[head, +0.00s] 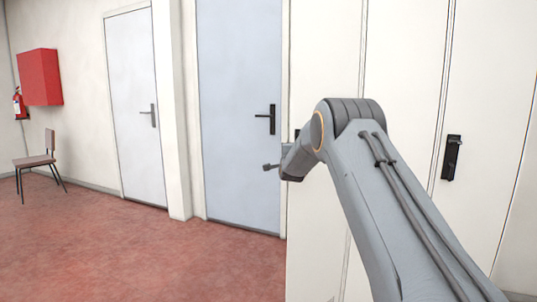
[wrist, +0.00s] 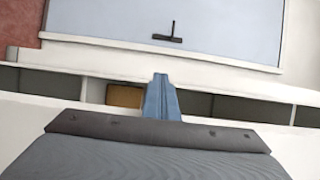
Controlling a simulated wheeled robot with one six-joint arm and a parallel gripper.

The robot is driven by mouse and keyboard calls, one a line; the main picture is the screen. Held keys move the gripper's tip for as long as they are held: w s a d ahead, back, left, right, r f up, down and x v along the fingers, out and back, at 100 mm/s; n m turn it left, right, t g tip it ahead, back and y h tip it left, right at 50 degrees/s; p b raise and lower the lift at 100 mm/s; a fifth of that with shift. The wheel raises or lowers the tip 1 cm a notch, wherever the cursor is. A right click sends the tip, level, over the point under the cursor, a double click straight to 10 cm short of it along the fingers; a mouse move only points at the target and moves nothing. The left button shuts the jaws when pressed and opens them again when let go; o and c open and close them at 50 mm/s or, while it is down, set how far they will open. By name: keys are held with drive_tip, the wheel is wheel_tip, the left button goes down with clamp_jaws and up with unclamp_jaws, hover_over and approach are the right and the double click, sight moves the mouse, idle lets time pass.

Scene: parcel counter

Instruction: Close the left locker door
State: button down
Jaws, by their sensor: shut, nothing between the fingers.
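White locker doors (head: 405,60) fill the right of the head view. The leftmost white panel (head: 325,50) has its left edge just right of the pale blue room door, and it seems to be the left locker door. I cannot tell its exact angle. My arm hides its middle, and a small dark part shows at its left edge. My gripper (head: 268,167) is at this edge, in front of the blue door in the picture. It is shut and empty, and its fingers also show in the wrist view (wrist: 160,85). Contact with the panel cannot be told.
A black handle (head: 451,157) is on the right locker door. The blue door (head: 240,60) and a white door (head: 132,90) are behind. Dark compartments and a brown box (wrist: 124,96) show in the wrist view. The red floor is clear.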

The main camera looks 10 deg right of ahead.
drive_tip(key=s+a, duration=0.4)
drive_tip(key=a, duration=0.4)
drive_tip(key=s+d+f+n+y+p, duration=0.15)
drive_tip(key=s+d+f+p, duration=0.3)
drive_tip(key=s, duration=0.45)
drive_tip(key=s+d+f+n+y+p, duration=0.1)
drive_tip(key=s+d+f+y+p, duration=0.2)
drive_tip(key=s+d, duration=0.4)
drive_tip(key=s+d+f+n+y+p, duration=0.1)
drive_tip(key=s+d+f+p, duration=0.35)
drive_tip(key=s, duration=0.55)
drive_tip(key=w+a, duration=0.2)
drive_tip(key=w, duration=0.4)
drive_tip(key=w+a, duration=0.2)
drive_tip(key=w, duration=0.5)
drive_tip(key=shift+w+a+p, duration=0.3)
drive_tip(key=shift+a+p, duration=0.05)
drive_tip(key=shift+y, duration=0.25)
